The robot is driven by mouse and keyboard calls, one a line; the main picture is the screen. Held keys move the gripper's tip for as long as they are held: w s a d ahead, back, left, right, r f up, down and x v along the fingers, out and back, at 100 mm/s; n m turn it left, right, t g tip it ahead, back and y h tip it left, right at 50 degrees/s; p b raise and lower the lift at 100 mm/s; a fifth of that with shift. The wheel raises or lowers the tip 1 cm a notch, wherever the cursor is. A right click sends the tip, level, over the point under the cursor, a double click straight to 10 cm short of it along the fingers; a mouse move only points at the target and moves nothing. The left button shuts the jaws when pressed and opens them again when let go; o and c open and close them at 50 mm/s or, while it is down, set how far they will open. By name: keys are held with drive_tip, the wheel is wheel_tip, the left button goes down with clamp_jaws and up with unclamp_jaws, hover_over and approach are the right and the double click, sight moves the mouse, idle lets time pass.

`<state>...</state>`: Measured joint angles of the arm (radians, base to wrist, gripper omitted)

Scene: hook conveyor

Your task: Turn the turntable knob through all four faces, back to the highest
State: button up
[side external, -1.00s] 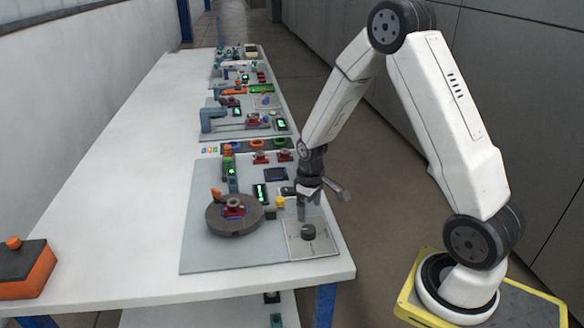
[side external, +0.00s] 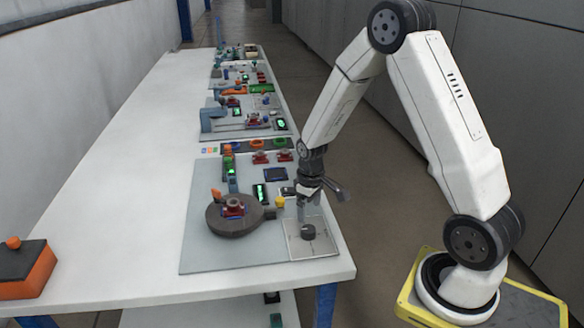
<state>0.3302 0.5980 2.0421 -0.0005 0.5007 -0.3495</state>
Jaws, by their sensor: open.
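The turntable (side external: 222,226) is a dark round disc on a grey plate at the table's near end. A red and dark part (side external: 233,206) sits on top of it, and an orange piece (side external: 216,194) stands at its far left edge. The knob (side external: 308,232) is a small dark cylinder on a pale square plate (side external: 322,248) to the right of the turntable. My gripper (side external: 301,216) points down just above the knob, with open jaws. The fingertips are small here, and I cannot tell whether they touch the knob.
Other stations with devices (side external: 250,118) run along the table behind. An orange and black box (side external: 24,270) sits at the near left.

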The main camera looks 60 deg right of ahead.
sight(307, 229)
drive_tip(key=n, duration=0.5)
drive_tip(key=shift+w+a+n, duration=0.1)
drive_tip(key=shift+w+n, duration=0.05)
drive_tip(key=shift+n, duration=0.25)
drive_tip(key=shift+f, duration=0.15)
drive_tip(key=shift+f, duration=3.8)
drive_tip(key=c, duration=1.3)
